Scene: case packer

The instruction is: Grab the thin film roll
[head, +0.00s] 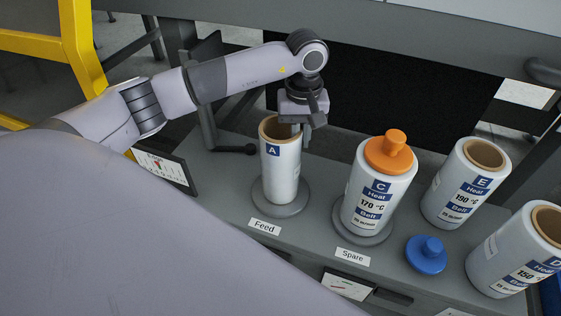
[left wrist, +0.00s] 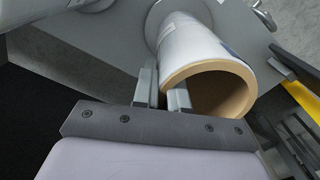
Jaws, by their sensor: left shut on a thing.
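The thin film roll (head: 280,172) is white with a tan core and a blue label A. It stands upright on the round Feed base (head: 292,207). My left gripper (head: 303,133) is at the roll's top right edge, pointing down. In the left wrist view the roll (left wrist: 195,42) shows its open core, and the gripper (left wrist: 163,95) has one finger outside the roll and the other at the core opening. The gripper is shut on the roll's wall. My right gripper is not in view.
A thicker roll C (head: 366,200) with an orange plug (head: 388,153) stands on the Spare base. Roll E (head: 460,190), roll D (head: 510,255) and a blue plug (head: 427,256) are to the right.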

